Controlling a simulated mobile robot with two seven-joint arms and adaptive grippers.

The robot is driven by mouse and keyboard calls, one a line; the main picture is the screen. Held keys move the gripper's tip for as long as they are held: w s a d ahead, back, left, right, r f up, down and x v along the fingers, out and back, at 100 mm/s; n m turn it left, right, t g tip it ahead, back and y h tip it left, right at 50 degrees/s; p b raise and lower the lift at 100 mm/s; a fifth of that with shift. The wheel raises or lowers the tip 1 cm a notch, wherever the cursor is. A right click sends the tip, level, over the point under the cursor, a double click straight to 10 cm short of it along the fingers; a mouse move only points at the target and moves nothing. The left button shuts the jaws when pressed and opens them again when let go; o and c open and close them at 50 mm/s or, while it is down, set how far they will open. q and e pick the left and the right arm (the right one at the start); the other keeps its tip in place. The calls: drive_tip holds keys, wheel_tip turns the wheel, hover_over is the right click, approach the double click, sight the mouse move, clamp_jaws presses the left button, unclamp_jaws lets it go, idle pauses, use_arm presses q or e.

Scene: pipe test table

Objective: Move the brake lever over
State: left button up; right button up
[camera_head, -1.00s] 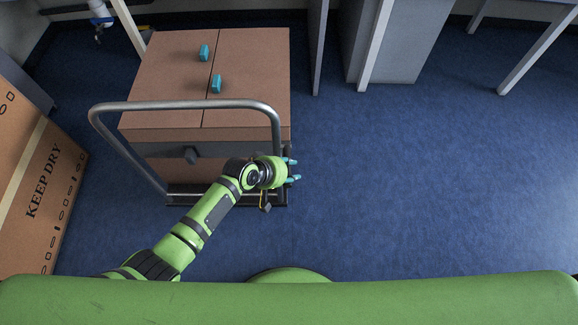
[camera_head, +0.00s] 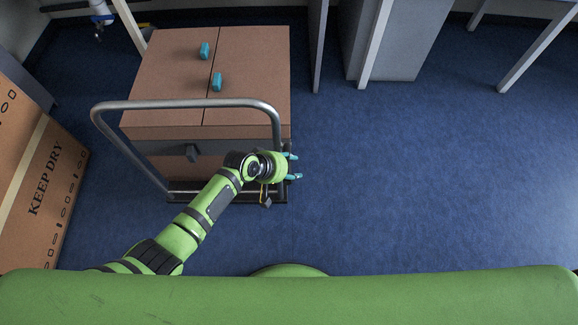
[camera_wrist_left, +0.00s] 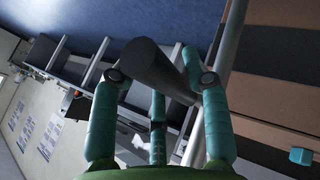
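My left gripper (camera_head: 292,166) is at the front right corner of a cart with a grey tubular handle (camera_head: 190,105). Its teal fingers are apart and point right, past the cart's edge. In the left wrist view the fingers (camera_wrist_left: 160,78) are spread, with a dark grey tapered bar (camera_wrist_left: 157,68) between them. This bar may be the brake lever; I cannot tell whether the fingers touch it. My right gripper is not in view.
A carton marked KEEP DRY (camera_head: 40,190) stands at the left. Grey furniture (camera_head: 410,45) stands at the back. The blue floor (camera_head: 430,180) to the right is clear.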

use_arm(q)
drive_tip(key=shift+r, duration=0.1)
drive_tip(key=v, duration=1.2)
